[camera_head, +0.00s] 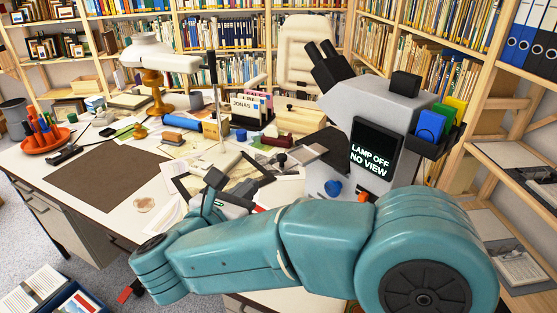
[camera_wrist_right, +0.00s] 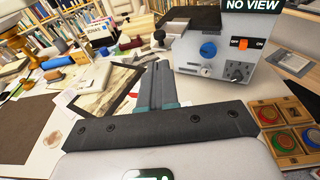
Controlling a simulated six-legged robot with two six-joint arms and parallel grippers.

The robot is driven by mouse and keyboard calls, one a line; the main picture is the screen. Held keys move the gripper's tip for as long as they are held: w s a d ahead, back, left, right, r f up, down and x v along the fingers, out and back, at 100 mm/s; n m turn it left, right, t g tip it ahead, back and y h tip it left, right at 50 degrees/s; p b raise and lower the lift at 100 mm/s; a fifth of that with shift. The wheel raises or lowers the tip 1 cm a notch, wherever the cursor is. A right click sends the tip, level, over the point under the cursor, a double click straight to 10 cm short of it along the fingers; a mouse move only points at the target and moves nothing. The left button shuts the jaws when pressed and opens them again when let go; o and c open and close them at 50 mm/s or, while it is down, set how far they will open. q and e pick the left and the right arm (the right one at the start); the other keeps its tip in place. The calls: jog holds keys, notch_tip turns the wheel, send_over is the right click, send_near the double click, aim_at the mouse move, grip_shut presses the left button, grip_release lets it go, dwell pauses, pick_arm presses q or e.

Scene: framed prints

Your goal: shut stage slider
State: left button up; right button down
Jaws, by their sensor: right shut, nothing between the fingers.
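The grey microscope (camera_head: 402,107) stands at the right of the desk; its screen reads "LAMP OFF NO VIEW". A dark stage plate (camera_head: 328,146) sticks out from its left side, with a black knob (camera_head: 282,158) at the outer end. The wrist view shows the plate (camera_wrist_right: 195,18) and the black knob (camera_wrist_right: 159,36) too. My right gripper (camera_head: 262,180) is shut and empty. Its fingers (camera_wrist_right: 158,85) point toward the stage, short of the knob and apart from it. My left gripper is not in view.
A blue dial (camera_wrist_right: 208,50) and an orange lamp switch (camera_wrist_right: 242,44) are on the microscope's front. A wooden tray of coloured discs (camera_wrist_right: 288,130) lies to the right. Papers, a dark frame (camera_wrist_right: 105,90) and stamps crowd the desk. A brown mat (camera_head: 107,180) lies at left.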

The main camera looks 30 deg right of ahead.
jog(key=p, duration=0.1)
send_near(313, 158)
jog(key=w+a, duration=0.2)
jog(key=w, duration=0.1)
jog(key=w+a+r, duration=0.1)
jog(key=w, duration=0.1)
jog(key=shift+a, duration=0.15)
jog(key=d+b, duration=0.2)
jog(key=d, duration=0.1)
jog(key=d+f+b, duration=0.1)
jog(key=d+b, duration=0.1)
jog(key=shift+w+d, duration=0.25)
jog(key=shift+w, duration=0.1)
jog(key=d, duration=0.2)
jog(key=d+b, duration=0.1)
jog(key=d, duration=0.1)
jog(key=w+d+b, duration=0.1)
jog(key=d, duration=0.1)
jog(key=shift+w+d+r, duration=0.1)
jog(key=shift+d+r, duration=0.1)
jog(key=shift+r, duration=0.5)
jog(key=shift+d, duration=0.15)
